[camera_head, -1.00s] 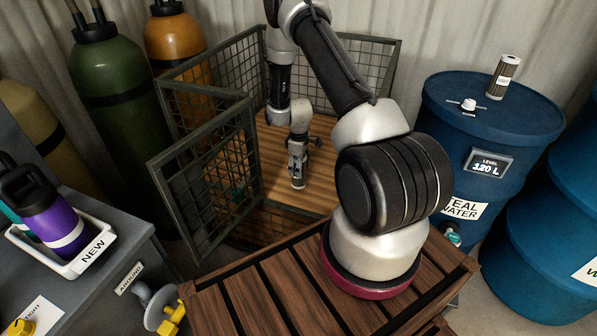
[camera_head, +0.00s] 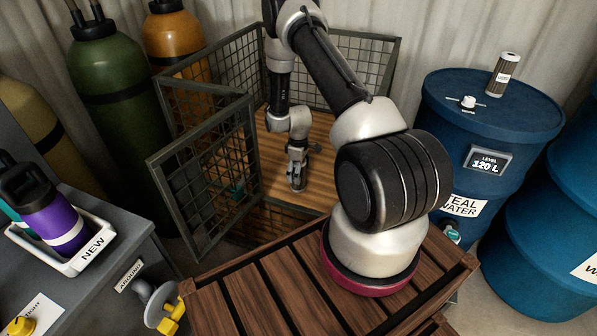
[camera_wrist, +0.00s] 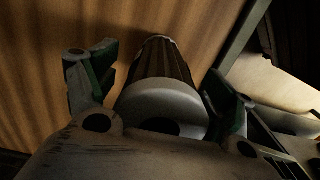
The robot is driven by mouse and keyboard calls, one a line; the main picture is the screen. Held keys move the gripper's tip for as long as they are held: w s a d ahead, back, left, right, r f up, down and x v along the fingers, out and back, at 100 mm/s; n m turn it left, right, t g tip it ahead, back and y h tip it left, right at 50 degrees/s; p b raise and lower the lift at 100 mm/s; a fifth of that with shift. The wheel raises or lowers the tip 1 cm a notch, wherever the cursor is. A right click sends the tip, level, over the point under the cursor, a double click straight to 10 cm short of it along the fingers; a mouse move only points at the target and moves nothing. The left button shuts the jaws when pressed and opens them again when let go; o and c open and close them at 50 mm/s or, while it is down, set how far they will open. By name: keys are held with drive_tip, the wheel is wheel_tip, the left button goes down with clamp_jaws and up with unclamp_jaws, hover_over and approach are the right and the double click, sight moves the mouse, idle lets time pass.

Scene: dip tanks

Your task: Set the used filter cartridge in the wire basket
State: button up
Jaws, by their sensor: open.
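The wire basket (camera_head: 205,163) is a large grey mesh cage with a wooden floor, and its near-left mesh panel stands at an angle. My gripper (camera_head: 297,168) is inside it, low over the floor. In the wrist view, a filter cartridge (camera_wrist: 163,62) with a dark pleated body and a pale round end cap lies between my open fingers (camera_wrist: 158,90). The fingers stand apart on both sides of it, with gaps visible. Another pleated cartridge (camera_head: 503,75) with a white label stands upright on the blue drum. I cannot tell from appearance which one is used.
The blue drum (camera_head: 495,125) stands right, with a level display reading 120 L. A tray marked NEW (camera_head: 85,258) holds purple and teal bottles at left. Gas cylinders (camera_head: 118,100) stand behind. A slatted wooden crate (camera_head: 250,290) is in front. A small teal thing (camera_head: 237,187) shows through the mesh.

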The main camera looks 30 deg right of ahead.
drive_tip(key=s+a+r+m+t, duration=0.1)
drive_tip(key=s+a+r, duration=0.15)
drive_tip(key=r, duration=1.65)
drive_tip(key=s+a+r+m+t, duration=0.1)
drive_tip(key=s+r+m, duration=0.15)
drive_tip(key=r, duration=1.55)
drive_tip(key=s+a+r+m, duration=0.1)
drive_tip(key=s+a+r, duration=0.2)
drive_tip(key=s+r, duration=0.75)
drive_tip(key=s+a+r+m+t, duration=0.1)
drive_tip(key=s+r, duration=0.1)
drive_tip(key=s, duration=0.5)
drive_tip(key=s+a+r+m+t, duration=0.1)
drive_tip(key=s+r+m, duration=0.1)
drive_tip(key=s, duration=0.6)
drive_tip(key=shift+s+r, duration=0.15)
drive_tip(key=shift+r, duration=0.4)
